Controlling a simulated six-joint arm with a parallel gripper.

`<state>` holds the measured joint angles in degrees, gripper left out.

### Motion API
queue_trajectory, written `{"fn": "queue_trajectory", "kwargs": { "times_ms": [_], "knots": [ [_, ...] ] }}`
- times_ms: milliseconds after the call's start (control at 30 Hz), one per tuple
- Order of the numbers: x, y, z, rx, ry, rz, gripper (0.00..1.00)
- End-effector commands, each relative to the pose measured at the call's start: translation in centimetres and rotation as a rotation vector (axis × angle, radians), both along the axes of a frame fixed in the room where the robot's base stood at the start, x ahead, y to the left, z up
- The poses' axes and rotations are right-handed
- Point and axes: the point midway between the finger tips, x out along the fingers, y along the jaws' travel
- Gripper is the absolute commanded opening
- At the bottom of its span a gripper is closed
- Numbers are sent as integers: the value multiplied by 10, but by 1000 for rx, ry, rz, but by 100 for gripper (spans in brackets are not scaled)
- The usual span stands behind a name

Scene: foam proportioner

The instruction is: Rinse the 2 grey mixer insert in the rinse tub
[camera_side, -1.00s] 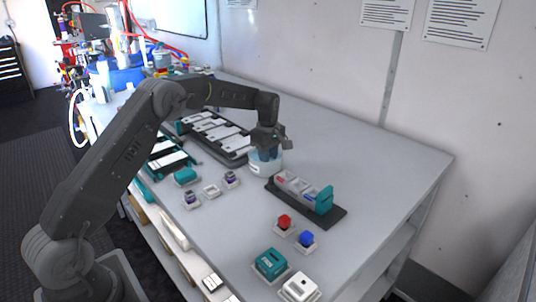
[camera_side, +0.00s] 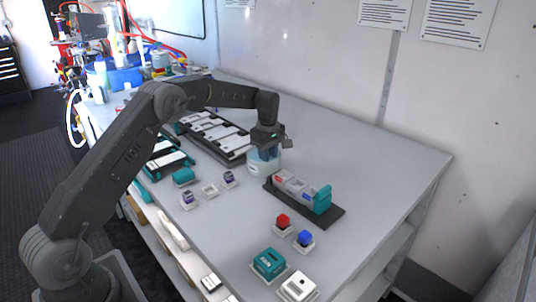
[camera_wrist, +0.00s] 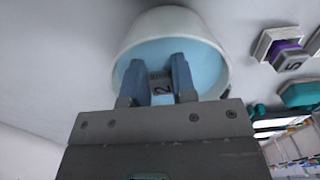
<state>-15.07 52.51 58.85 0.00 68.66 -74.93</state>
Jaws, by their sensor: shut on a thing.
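The rinse tub (camera_side: 256,168) is a white round tub on the bench, with light blue inside in the wrist view (camera_wrist: 135,42). My gripper (camera_side: 266,150) is over it, pointing down into its opening. In the wrist view my gripper's two blue fingers (camera_wrist: 160,75) are shut on the grey mixer insert marked 2 (camera_wrist: 161,88). The insert is between the fingertips, within the tub's rim. How deep it sits is hard to tell. In the side view the insert is hidden by the gripper and tub.
Right of the tub stands a dark tray (camera_side: 340,213) with small bins and a teal block. Red (camera_side: 283,220) and blue (camera_side: 304,238) pieces sit in front. Small purple-banded pieces (camera_side: 229,178) stand left of the tub. A dark rack (camera_side: 215,138) lies behind. The bench's right side is clear.

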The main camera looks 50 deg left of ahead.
Motion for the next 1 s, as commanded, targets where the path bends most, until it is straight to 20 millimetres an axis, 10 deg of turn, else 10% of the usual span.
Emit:
{"fn": "queue_trajectory", "kwargs": {
  "times_ms": [1000],
  "knots": [
    [-15,0,0,0,-1,0,2]
  ]
}}
